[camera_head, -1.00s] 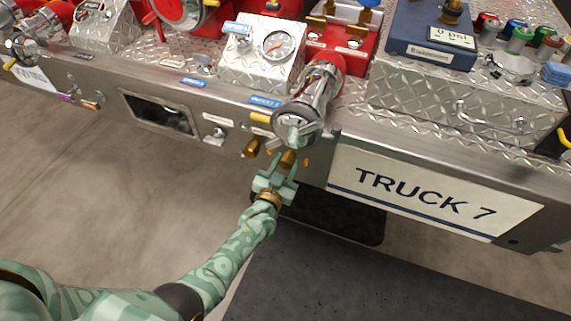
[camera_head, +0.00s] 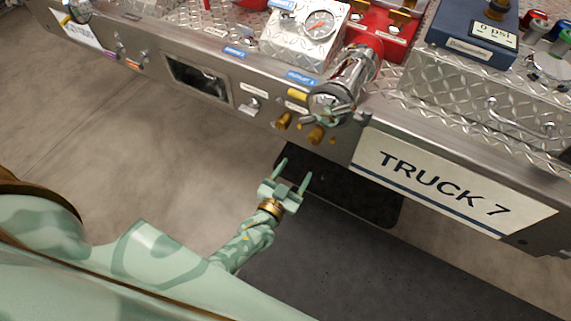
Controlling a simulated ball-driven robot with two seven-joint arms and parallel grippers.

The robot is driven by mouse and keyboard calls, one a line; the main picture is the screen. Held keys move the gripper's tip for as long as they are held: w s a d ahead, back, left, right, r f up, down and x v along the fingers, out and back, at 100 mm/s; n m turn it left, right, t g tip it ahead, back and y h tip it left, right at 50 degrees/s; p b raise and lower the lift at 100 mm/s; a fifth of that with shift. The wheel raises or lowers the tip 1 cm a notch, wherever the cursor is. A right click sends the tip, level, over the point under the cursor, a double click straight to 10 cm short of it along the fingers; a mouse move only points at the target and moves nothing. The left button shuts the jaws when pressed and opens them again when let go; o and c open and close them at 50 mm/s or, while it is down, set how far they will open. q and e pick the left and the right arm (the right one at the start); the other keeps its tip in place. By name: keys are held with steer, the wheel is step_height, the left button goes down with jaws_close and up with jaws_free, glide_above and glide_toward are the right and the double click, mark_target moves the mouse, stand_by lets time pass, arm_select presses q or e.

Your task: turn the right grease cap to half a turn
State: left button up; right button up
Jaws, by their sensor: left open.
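Two brass grease caps stick out from the front of the steel bumper, below the chrome outlet. The right grease cap (camera_head: 316,134) is the one nearer the TRUCK 7 sign, and the left grease cap (camera_head: 283,121) is beside it. My left gripper (camera_head: 294,171) is open and empty. It is below and in front of the right cap, clear of it, with its two fingers pointing up toward the bumper. I cannot read how far the right cap is turned. My right gripper is not in view.
The chrome outlet (camera_head: 333,100) juts out just above the caps. The TRUCK 7 sign (camera_head: 450,188) is to the right. A black step (camera_head: 340,190) lies behind the gripper. The floor left of my arm (camera_head: 120,165) is clear.

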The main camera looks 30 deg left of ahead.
arm_select(q)
steer(key=shift+s+p, duration=0.3)
steer(key=shift+s, duration=1.6)
